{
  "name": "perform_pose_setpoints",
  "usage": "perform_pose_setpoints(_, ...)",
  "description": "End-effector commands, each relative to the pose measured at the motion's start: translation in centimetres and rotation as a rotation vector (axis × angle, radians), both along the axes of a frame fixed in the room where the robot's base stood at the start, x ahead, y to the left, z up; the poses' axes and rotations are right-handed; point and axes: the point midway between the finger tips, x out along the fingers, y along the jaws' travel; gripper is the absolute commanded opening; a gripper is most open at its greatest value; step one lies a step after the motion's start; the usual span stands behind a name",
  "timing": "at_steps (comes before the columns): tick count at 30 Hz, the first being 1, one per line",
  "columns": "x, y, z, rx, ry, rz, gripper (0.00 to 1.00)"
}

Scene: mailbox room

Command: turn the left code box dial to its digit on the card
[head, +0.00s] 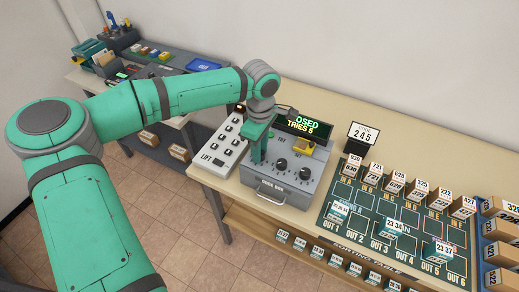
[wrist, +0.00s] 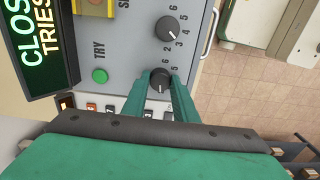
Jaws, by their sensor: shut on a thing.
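The grey code box (head: 290,190) stands on the table, its display reading "…OSED" and "TRIES 5". My gripper (head: 257,157) points down over its left dial and hides it in the head view. In the wrist view, the two green fingers of my gripper (wrist: 160,84) are shut on the black left dial (wrist: 159,79), one on each side. Its white mark points toward my gripper's body; the digit there is hidden. The middle dial (head: 281,163) and right dial (head: 304,175) are free. The card (head: 362,135) reads 2 4 5.
A green TRY button (wrist: 100,75) sits beside the left dial. A yellow part (head: 304,147) is on the box's top. A white LIFT panel (head: 222,142) stands close on the left. A green sorting mat (head: 345,221) with several small boxes lies to the right.

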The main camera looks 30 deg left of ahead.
Motion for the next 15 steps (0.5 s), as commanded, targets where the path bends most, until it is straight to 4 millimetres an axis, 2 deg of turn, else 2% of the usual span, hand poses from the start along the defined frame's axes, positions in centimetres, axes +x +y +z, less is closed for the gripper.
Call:
perform_pose_setpoints(2, 0.04, 0.03, -0.02, -0.001, -0.002, 0.0, 0.04)
perform_pose_setpoints(3, 0.02, 0.06, -0.02, -0.001, -0.002, 0.001, 0.33)
perform_pose_setpoints(5, -0.01, 0.1, -0.02, -0.001, -0.002, 0.002, 0.45)
perform_pose_setpoints(15, -0.1, 0.2, 0.24, -0.002, -0.002, 0.005, 0.45)
